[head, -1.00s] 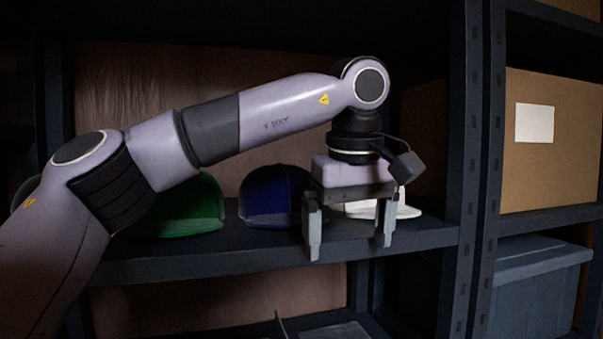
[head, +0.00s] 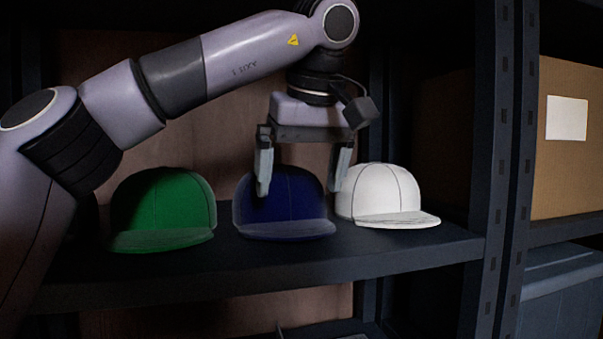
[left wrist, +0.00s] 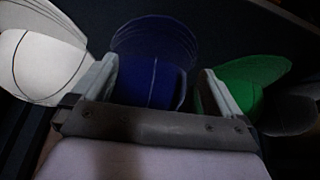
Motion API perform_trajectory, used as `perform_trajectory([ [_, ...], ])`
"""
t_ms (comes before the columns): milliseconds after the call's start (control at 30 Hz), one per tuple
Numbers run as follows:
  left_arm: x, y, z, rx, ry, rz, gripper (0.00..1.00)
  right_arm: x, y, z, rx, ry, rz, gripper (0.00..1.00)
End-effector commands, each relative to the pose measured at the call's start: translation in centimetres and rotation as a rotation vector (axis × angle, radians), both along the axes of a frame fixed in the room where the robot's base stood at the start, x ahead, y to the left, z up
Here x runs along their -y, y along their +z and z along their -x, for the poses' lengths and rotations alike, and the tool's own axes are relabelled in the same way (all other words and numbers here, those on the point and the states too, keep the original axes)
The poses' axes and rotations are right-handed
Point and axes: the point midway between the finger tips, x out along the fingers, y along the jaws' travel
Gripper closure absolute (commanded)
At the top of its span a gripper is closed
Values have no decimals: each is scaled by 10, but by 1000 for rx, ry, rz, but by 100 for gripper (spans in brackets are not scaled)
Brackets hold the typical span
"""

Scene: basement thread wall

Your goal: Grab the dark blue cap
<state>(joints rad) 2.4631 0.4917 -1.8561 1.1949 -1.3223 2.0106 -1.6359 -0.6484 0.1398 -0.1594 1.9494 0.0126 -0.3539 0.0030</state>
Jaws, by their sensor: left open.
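The dark blue cap (head: 285,208) sits on the shelf between a green cap and a white cap, its brim toward me. My left gripper (head: 299,190) is open, fingers pointing down, above and in front of the blue cap in the head view. In the left wrist view the blue cap (left wrist: 152,75) shows between the two open fingers of my left gripper (left wrist: 160,85). I cannot tell whether a finger touches it. My right gripper is not in view.
The green cap (head: 165,208) stands left of the blue one and the white cap (head: 385,193) close on its right. The dark shelf board (head: 260,272) carries them. A shelf upright (head: 500,160), a cardboard box (head: 568,150) and a grey bin (head: 560,295) are at the right.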

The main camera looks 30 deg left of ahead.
Motion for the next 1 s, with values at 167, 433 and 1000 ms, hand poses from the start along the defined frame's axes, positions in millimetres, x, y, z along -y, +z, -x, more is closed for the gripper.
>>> perform_trajectory([
  [167,-5,-14,-3,-4,-1,2,0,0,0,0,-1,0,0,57],
  [433,-16,-47,-11,-3,0,3,0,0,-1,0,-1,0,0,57],
  [1000,-22,-66,-16,0,2,1,10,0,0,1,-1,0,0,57],
])
